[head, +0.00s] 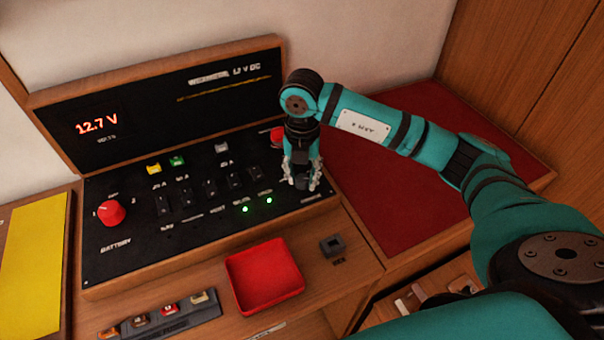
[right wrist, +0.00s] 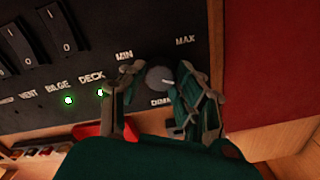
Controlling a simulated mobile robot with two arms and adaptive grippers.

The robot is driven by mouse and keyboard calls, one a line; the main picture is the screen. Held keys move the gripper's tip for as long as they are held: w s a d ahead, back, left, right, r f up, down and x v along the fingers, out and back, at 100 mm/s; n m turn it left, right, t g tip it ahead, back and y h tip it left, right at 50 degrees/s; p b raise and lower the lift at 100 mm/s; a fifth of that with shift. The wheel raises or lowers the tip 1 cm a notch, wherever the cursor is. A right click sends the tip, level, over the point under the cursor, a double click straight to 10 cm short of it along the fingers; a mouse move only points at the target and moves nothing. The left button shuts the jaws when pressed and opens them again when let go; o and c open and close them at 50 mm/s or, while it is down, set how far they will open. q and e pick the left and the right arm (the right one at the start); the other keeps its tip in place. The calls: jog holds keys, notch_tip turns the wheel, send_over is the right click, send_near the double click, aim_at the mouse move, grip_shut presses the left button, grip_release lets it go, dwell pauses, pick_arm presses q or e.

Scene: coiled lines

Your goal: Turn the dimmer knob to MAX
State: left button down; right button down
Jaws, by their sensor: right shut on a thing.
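The dimmer knob (right wrist: 160,78) is a small grey round knob in the right wrist view, between the printed labels MIN (right wrist: 124,55) on its left and MAX (right wrist: 185,41) on its right. My right gripper (right wrist: 157,84) is shut on it, one finger on each side. I cannot tell which way the knob points. In the head view my right gripper (head: 303,184) reaches down to the right end of the black switch panel (head: 150,236), and its fingers hide the knob. My left gripper is not in view.
Black rocker switches (head: 185,192), two lit green lights (head: 257,205) and a red battery knob (head: 110,212) are on the panel. A red knob (head: 277,136) is just behind my gripper. A red tray (head: 264,276) and fuse strip (head: 160,316) lie in front.

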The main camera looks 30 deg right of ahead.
aim_at(302, 178)
jog(key=shift+w+r, duration=0.1)
jog(key=c, duration=0.9)
grip_release()
jog(key=shift+c, duration=0.2)
notch_tip(302, 178, up, 12)
